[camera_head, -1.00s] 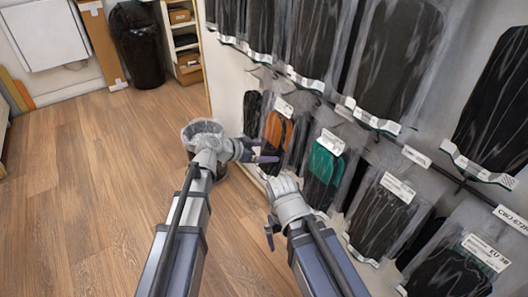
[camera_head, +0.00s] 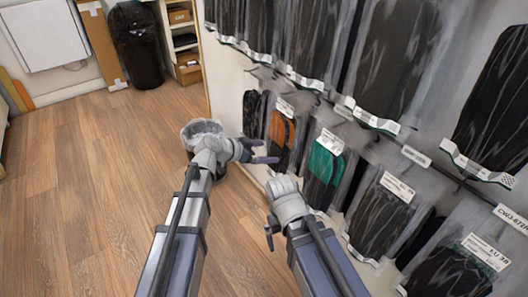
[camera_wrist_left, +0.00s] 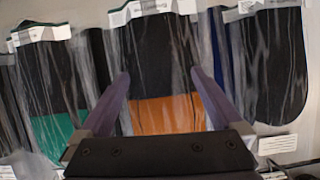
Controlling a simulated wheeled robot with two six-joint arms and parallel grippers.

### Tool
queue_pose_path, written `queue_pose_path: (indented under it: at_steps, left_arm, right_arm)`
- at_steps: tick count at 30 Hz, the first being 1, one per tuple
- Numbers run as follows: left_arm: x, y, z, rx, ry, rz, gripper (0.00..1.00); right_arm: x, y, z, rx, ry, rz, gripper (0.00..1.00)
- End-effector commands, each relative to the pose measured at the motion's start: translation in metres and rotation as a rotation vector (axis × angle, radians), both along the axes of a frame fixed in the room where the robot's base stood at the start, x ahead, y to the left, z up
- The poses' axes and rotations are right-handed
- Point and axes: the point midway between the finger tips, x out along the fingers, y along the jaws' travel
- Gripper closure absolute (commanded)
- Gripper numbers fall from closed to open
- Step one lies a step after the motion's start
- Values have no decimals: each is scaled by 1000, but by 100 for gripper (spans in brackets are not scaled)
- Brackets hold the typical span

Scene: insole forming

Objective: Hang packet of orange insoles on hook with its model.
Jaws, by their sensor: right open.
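A packet of orange and black insoles (camera_head: 281,130) hangs on the wall rack, with a white label at its top. My left gripper (camera_head: 268,152) is just in front of and below it, with its two fingers spread. In the left wrist view, the orange and black packet (camera_wrist_left: 165,112) shows between the open left fingers (camera_wrist_left: 163,82); I cannot tell whether they touch it. The hook behind it is hidden. My right gripper (camera_head: 271,231) is lower, open and empty, away from the packets.
A green and black packet (camera_head: 324,163) hangs right of the orange one, and dark packets (camera_head: 381,215) fill the rack further right. An upper row of dark packets (camera_head: 395,60) hangs above. A bin (camera_head: 203,130) stands behind my left arm. Wooden floor (camera_head: 90,190) is clear at left.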

Motion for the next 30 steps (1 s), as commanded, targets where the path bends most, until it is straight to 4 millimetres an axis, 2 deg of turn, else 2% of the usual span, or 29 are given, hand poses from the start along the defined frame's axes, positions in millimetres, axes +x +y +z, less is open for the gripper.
queue_pose_path:
  at_steps: [5,12,19,30]
  left_arm:
    - [-3,3,3,1,0,1,0]
    - [-23,28,24,0,1,3,0]
    - [-37,49,37,0,0,2,0]
    - [-41,54,39,0,0,0,0]
  right_arm:
    - [0,0,3,0,0,0,0]
    - [0,0,24,0,1,5,0]
    - [0,0,37,0,1,9,0]
    - [0,0,39,0,1,10,0]
